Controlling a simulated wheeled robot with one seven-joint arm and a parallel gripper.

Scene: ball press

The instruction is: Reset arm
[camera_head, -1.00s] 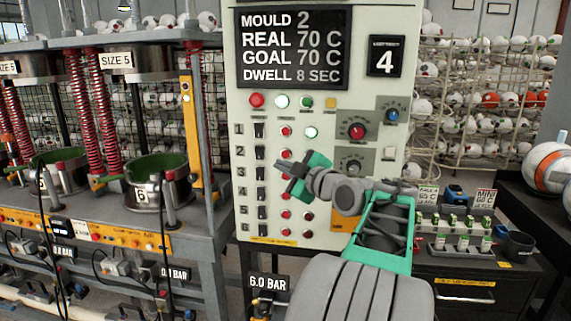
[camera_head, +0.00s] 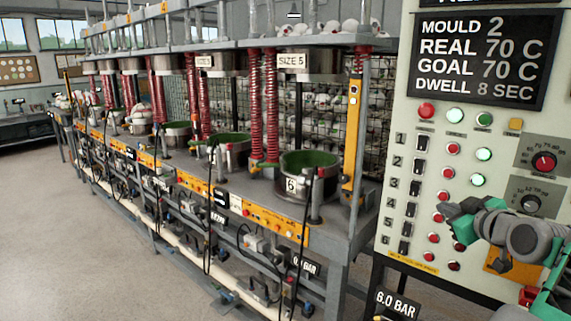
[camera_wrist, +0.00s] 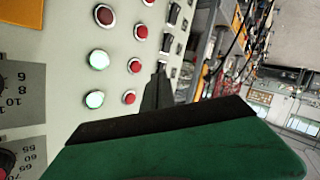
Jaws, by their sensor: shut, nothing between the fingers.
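My gripper (camera_head: 452,222) has green fingers and is shut and empty. It is in front of the lower part of the control panel (camera_head: 408,105), over some of the lower buttons and lamps. In the wrist view, a green finger with a dark pad (camera_wrist: 165,140) fills the bottom, and the panel (camera_wrist: 60,50) lies behind it. The panel's display (camera_head: 480,60) reads mould 2, real 70 C, goal 70 C, dwell 8 sec. Pale green lamps glow beside row 1 (camera_head: 484,154) and row 2 (camera_head: 478,180).
A long press bench (camera_head: 270,215) with red springs and green-lined moulds runs along the left. A 6.0 BAR sign (camera_head: 397,304) stands below the panel. Open floor (camera_head: 70,230) lies at the left. Racks of balls stand behind the bench.

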